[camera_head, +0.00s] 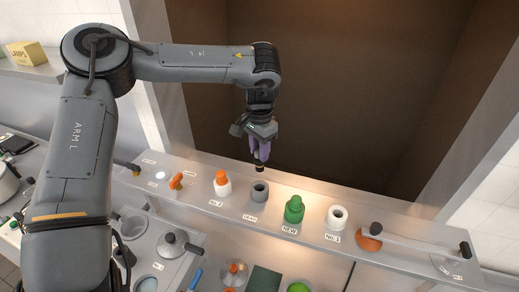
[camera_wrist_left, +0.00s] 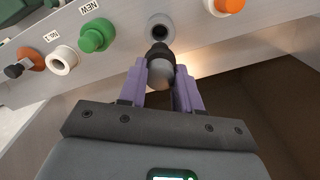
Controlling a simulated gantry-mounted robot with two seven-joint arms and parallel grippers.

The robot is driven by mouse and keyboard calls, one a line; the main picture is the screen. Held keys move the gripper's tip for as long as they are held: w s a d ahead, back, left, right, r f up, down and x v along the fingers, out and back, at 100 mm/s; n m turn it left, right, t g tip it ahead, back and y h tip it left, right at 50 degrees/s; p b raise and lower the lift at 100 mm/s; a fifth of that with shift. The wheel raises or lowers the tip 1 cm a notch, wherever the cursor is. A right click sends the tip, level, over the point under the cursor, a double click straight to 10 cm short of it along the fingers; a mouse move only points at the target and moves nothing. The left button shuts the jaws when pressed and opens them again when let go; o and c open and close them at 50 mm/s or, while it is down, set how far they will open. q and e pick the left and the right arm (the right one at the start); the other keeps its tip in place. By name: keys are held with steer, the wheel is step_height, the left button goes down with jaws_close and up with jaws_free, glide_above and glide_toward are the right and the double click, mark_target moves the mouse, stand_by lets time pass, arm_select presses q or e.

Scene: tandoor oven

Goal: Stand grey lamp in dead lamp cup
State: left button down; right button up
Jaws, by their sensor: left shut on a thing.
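My left gripper (camera_head: 260,150) is shut on the grey lamp, with its purple fingers on either side of the bulb. In the left wrist view, the grey lamp (camera_wrist_left: 161,73) shows a grey bulb between the fingertips (camera_wrist_left: 170,85) and a dark base pointing toward the shelf. In the head view, only its dark end (camera_head: 260,168) shows below the fingers. The grey dead lamp cup (camera_head: 259,191) stands empty on the shelf, labelled DEAD. Its open mouth (camera_wrist_left: 160,31) lies just beyond the lamp's base, and the lamp appears above it, apart. My right gripper is not in view.
On the shelf (camera_head: 325,216), a white cup with an orange lamp (camera_head: 222,183) stands left of the dead cup. A green lamp in a green cup (camera_head: 294,209) and an empty white cup (camera_head: 337,217) stand right. A dark opening lies behind the shelf.

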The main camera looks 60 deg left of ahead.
mark_target(259, 170)
arm_select(q)
steer(key=shift+f+b, duration=2.2)
steer(key=shift+f, duration=0.45)
steer(key=shift+f+b, duration=0.4)
steer(key=shift+f, duration=0.05)
steer(key=shift+b, duration=0.4)
steer(key=shift+f, duration=0.15)
steer(key=shift+f+b, duration=0.9)
steer(key=shift+f, duration=0.05)
steer(key=shift+f+b, duration=1.3)
steer(key=shift+f, duration=0.25)
